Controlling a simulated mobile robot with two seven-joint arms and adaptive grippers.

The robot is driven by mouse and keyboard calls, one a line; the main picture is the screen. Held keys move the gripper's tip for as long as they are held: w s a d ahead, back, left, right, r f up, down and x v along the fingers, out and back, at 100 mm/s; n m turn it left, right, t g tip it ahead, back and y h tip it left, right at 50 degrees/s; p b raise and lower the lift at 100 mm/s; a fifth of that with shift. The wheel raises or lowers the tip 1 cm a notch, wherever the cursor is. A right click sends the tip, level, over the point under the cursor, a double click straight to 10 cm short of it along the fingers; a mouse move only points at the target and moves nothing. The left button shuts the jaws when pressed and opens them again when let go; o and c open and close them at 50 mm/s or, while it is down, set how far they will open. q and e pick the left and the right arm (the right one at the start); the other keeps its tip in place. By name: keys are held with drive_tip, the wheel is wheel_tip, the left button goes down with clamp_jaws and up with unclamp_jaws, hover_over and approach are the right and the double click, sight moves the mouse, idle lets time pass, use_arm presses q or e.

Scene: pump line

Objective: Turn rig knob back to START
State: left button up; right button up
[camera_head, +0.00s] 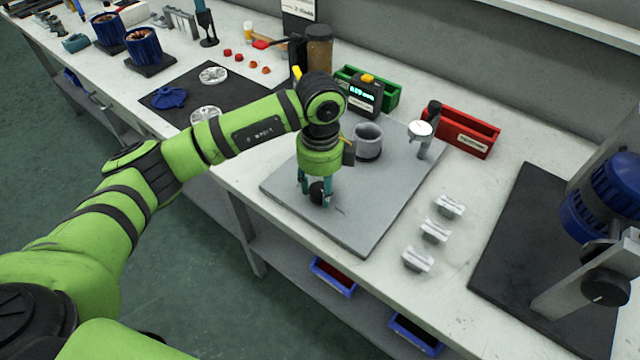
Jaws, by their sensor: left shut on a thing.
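My left gripper (317,196) points down over a grey plate (365,235) on the bench. Its fingers are shut on a black round knob (317,190) at the plate's front left, and partly hide it. A small dark mark shows on the plate just right of the knob; I cannot read it, nor tell which way the knob points. A black display box (363,96) with lit green digits and a yellow top stands at the plate's back. My right gripper is not in view.
A grey cup (367,142) and a post with a white disc (421,130) stand on the plate. Green (390,97) and red (468,133) bins stand behind. Several pale blocks (434,231) lie to the right. A blue pump (605,195) stands at far right.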

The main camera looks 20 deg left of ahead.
sight(320, 190)
use_arm(q)
drive_tip(key=shift+f, duration=0.1)
drive_tip(key=o, duration=1.1)
drive_tip(key=shift+o, duration=0.2)
wheel_tip(320, 190, up, 12)
